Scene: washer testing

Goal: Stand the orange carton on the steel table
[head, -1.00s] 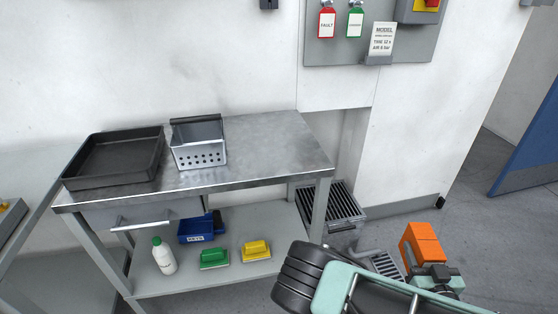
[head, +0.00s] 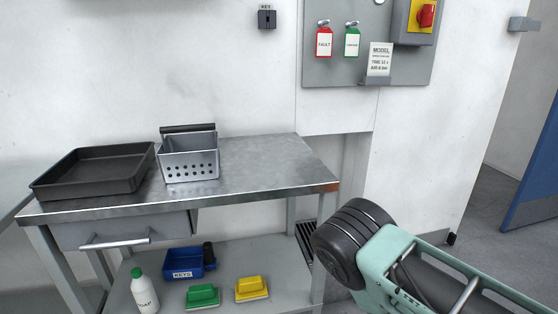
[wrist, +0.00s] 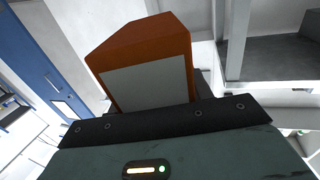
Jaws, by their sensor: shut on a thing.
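The orange carton (wrist: 143,52), with a pale panel on its face, rises beyond my gripper (wrist: 155,108) in the wrist view. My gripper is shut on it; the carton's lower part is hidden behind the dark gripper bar. In the head view my arm fills the lower right, and neither the gripper nor the carton shows there. The steel table (head: 265,160) stands at the left and centre, its right half bare. A faint orange tint shows on its right front corner.
A dark tray (head: 95,172) and a perforated metal basket (head: 190,158) occupy the table's left half. The lower shelf holds a soap bottle (head: 145,290), a blue KEYS bin (head: 185,265), a green brush (head: 203,295) and a yellow brush (head: 252,289). A wall panel (head: 345,70) is above right.

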